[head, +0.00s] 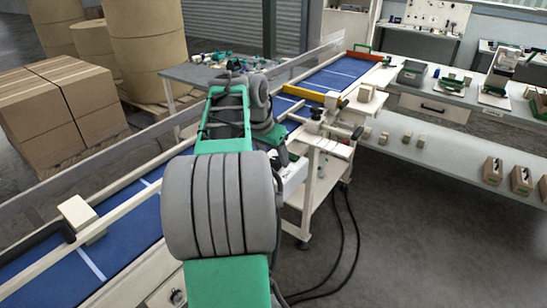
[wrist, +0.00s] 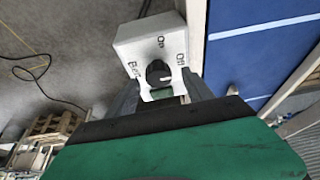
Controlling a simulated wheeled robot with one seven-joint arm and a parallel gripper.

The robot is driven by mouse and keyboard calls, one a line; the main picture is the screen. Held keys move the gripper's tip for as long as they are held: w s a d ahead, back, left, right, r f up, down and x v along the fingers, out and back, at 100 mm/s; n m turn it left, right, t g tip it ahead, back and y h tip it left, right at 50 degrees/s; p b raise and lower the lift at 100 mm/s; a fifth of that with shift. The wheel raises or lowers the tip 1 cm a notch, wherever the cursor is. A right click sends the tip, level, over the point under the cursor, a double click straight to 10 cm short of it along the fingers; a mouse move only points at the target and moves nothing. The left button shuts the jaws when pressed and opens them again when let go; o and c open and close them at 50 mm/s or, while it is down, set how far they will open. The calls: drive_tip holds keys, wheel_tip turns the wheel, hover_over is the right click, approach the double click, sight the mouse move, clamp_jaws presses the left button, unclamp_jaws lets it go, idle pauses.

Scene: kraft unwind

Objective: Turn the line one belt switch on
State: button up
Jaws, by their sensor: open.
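The switch is a white box (wrist: 135,42) with a dark rotary knob (wrist: 158,72) and printed labels around it; the picture is too small to read them all surely. A small pale mark shows on the knob's lower right. My gripper (wrist: 160,86) is open, with one grey finger to each side of the knob. I cannot tell whether the fingers touch it. In the head view, a white box (head: 292,178) shows at the conveyor's near side, partly behind my arm, which hides the knob and my fingertips.
Brown cartons (head: 62,100) and big paper rolls (head: 150,50) stand at left. A workbench (head: 450,102) stands at right. Black cables (head: 357,235) lie on the otherwise clear floor.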

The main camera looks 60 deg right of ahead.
drive_tip(key=shift+s+d+f, duration=0.1)
drive_tip(key=shift+d+f, duration=0.15)
drive_tip(key=shift+f, duration=0.15)
clamp_jaws()
idle(0.4)
